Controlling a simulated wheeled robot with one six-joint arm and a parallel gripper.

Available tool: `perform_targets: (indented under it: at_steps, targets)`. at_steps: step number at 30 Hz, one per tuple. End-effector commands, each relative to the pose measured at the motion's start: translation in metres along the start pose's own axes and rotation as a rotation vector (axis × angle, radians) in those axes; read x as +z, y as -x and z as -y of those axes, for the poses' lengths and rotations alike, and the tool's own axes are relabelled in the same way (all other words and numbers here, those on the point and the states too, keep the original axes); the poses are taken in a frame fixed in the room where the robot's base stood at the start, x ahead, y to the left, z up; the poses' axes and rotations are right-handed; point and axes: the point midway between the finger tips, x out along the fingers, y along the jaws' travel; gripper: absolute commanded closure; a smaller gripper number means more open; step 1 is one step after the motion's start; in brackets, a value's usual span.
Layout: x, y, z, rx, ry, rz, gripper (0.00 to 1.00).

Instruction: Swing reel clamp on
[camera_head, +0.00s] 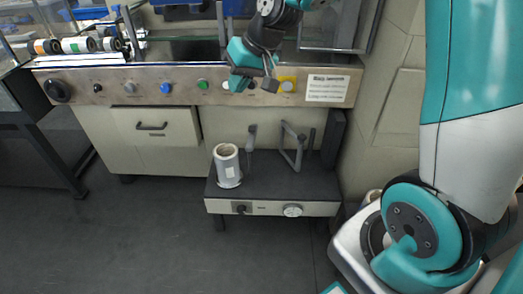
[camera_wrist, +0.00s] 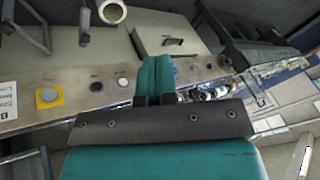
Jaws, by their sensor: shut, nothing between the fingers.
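A white reel (camera_head: 227,166) stands upright on the dark-topped low shelf (camera_head: 262,183) at the machine's front; its open end also shows at the top of the wrist view (camera_wrist: 111,11). A grey upright lever (camera_head: 251,138), which looks like the reel clamp, stands just right of the reel, apart from it; it appears in the wrist view (camera_wrist: 84,24) too. My gripper (camera_head: 252,84) is up in front of the control panel, above and behind the shelf. In the wrist view its teal fingers (camera_wrist: 154,78) are together, with nothing between them. It is clear of the reel and lever.
The control panel (camera_head: 110,88) carries several knobs and buttons, one on a yellow plate (camera_head: 287,85). A grey triangular frame (camera_head: 291,150) stands right of the lever. A black knob (camera_head: 241,208) and a dial (camera_head: 292,210) are on the shelf's front. The floor before it is clear.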

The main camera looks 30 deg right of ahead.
Motion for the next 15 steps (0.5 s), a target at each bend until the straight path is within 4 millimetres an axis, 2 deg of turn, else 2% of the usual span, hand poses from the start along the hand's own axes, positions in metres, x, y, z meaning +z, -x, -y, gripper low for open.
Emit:
perform_targets:
  at_steps: [1, 2, 3, 5, 6, 9, 12, 15]
  targets:
    - [-0.006, -0.051, -0.050, 0.017, -0.072, -0.035, 1.00]
    - [-0.013, -0.067, -0.073, 0.027, -0.112, -0.062, 1.00]
    - [-0.021, -0.088, -0.105, 0.039, -0.161, -0.096, 1.00]
    - [-0.029, -0.117, -0.151, 0.058, -0.231, -0.144, 1.00]
    - [-0.033, -0.134, -0.181, 0.070, -0.274, -0.175, 1.00]
    - [-0.036, -0.167, -0.245, 0.096, -0.363, -0.239, 1.00]
    - [-0.035, -0.188, -0.289, 0.115, -0.423, -0.287, 1.00]
    - [-0.034, -0.198, -0.314, 0.126, -0.456, -0.314, 1.00]
